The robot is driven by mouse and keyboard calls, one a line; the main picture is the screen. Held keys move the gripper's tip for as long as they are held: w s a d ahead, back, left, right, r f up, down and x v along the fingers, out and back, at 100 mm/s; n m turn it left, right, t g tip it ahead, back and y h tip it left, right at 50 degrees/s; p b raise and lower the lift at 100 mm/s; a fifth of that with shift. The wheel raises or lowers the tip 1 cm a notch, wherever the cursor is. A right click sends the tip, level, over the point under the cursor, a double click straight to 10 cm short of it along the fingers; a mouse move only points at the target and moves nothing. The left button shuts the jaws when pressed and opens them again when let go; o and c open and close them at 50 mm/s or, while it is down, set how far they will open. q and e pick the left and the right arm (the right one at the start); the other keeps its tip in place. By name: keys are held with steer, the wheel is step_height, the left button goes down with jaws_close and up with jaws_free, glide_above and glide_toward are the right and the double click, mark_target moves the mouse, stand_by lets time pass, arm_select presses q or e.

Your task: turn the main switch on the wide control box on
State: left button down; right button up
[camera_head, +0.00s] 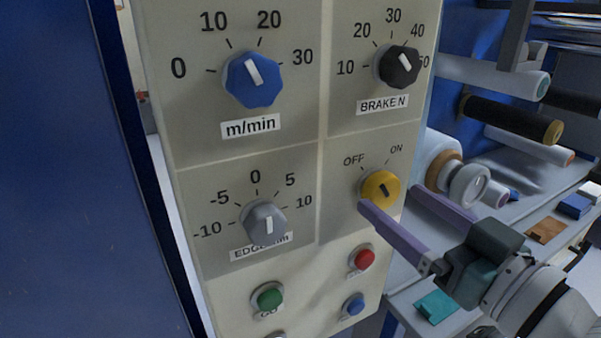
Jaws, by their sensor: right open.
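The control box (322,185) has a pale front panel that fills the middle of the head view. Its main switch (380,188) is a round yellow knob with a short dark mark, below the words OFF and ON. The mark leans to the upper left, towards OFF. My right gripper (391,198) comes in from the lower right. Its two purple fingers are open, with one tip just below the yellow knob and the other to its right. I cannot tell whether a finger touches the knob. My left gripper is not in view.
The panel also carries a blue knob (253,79), a black knob (398,66), a grey knob (264,222), and green (268,298), red (362,259) and blue (354,304) buttons. Film rollers (512,118) and a bench with small blocks are at right. A dark blue surface fills the left.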

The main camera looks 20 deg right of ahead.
steer(key=shift+w+a, duration=0.1)
steer(key=shift+w, duration=1)
steer(key=c, duration=1.4)
